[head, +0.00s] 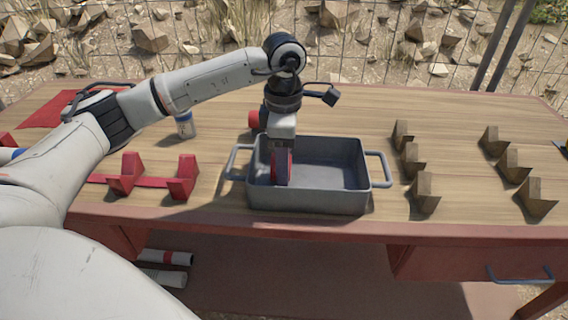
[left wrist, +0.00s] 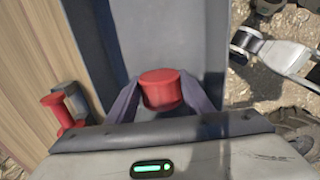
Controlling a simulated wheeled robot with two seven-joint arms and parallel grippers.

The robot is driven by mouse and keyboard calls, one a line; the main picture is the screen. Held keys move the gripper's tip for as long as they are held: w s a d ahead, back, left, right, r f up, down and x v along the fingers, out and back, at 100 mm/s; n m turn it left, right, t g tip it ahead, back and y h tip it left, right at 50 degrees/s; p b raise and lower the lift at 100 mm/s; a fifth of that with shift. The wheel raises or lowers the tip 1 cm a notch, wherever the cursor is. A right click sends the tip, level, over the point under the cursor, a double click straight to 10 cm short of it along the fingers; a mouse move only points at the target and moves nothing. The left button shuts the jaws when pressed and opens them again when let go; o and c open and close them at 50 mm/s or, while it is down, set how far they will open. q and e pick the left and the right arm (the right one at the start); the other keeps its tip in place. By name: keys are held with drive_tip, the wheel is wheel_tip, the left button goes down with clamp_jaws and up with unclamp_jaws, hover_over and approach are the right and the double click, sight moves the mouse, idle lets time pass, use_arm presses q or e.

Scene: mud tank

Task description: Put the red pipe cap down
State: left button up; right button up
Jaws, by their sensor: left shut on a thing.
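My left gripper (head: 281,180) points straight down inside the grey tray (head: 310,200), towards its left end. It is shut on the red pipe cap (left wrist: 161,90), a short red cylinder that sits between the two fingertips in the left wrist view (left wrist: 160,100). In the head view the cap is mostly hidden by the gripper and the tray's front wall. The grey tray floor (left wrist: 160,30) shows beyond the cap; I cannot tell whether the cap touches it. My right gripper is not in view.
A red piece (head: 254,120) stands just behind the tray's left end. A red rack (head: 150,182) and a blue-and-white can (head: 185,124) are to the left. Several wooden V-blocks (head: 412,160) stand to the right. The tray's right half is empty.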

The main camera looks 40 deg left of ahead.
use_arm(q)
drive_tip(key=shift+f+b, duration=0.4)
drive_tip(key=shift+f, duration=0.2)
drive_tip(key=o, duration=0.8)
drive_tip(key=shift+o, duration=0.2)
drive_tip(key=shift+r, duration=0.1)
wheel_tip(320, 180, up, 13)
drive_tip(key=shift+r+p, duration=0.1)
drive_tip(key=shift+p, duration=0.6)
